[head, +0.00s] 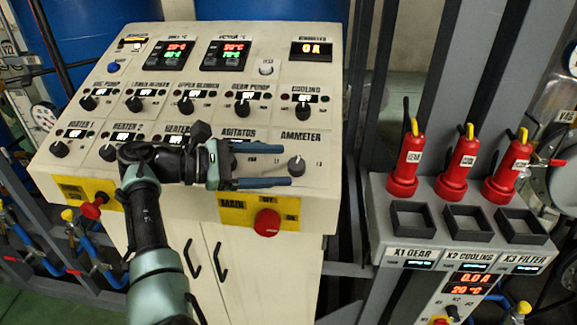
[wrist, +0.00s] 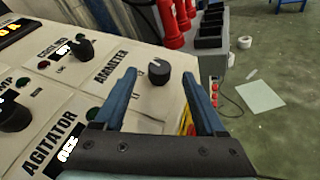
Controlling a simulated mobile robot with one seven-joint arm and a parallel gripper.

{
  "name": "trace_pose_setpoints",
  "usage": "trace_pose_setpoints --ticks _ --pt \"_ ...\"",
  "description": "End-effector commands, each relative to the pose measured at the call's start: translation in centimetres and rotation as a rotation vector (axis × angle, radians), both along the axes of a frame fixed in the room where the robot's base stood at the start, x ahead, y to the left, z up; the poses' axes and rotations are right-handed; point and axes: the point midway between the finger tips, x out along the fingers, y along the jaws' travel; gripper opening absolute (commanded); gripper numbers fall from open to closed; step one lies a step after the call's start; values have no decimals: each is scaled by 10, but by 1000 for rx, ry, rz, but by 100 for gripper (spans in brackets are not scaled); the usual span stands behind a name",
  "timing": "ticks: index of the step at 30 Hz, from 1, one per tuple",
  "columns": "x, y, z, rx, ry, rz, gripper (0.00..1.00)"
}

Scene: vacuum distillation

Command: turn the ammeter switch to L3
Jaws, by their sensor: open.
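The ammeter switch (head: 296,165) is a dark round knob with a light pointer mark, under the AMMETER label at the lower right of the cream control panel (head: 215,105). In the wrist view the knob (wrist: 158,72) shows beyond and between my two fingers. My gripper (head: 289,175) is open and empty, to the left of the knob in the head view, its fingers reaching right towards it. The gripper in the wrist view (wrist: 165,85) has its fingers apart on either side of the knob; I cannot tell whether they touch it. An L3 mark is too small to read surely.
The agitator knob is largely hidden behind my gripper in the head view. The cooling knob (head: 303,111) sits above the ammeter switch. A red main knob (head: 267,223) on a yellow plate is below. Red plugs (head: 407,165) and empty square sockets (head: 412,220) stand at the right.

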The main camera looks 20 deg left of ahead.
Motion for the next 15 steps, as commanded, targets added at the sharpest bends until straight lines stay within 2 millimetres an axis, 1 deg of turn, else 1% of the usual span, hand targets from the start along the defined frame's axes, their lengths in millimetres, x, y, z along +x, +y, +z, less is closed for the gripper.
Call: trace_pose_setpoints --ticks 1,7,12,15 --pt "-8 11 1 2 -2 5 73" --pt "-36 43 11 2 -1 4 73" --pt "-52 60 18 1 0 1 73" --pt "-58 66 20 1 0 1 73"
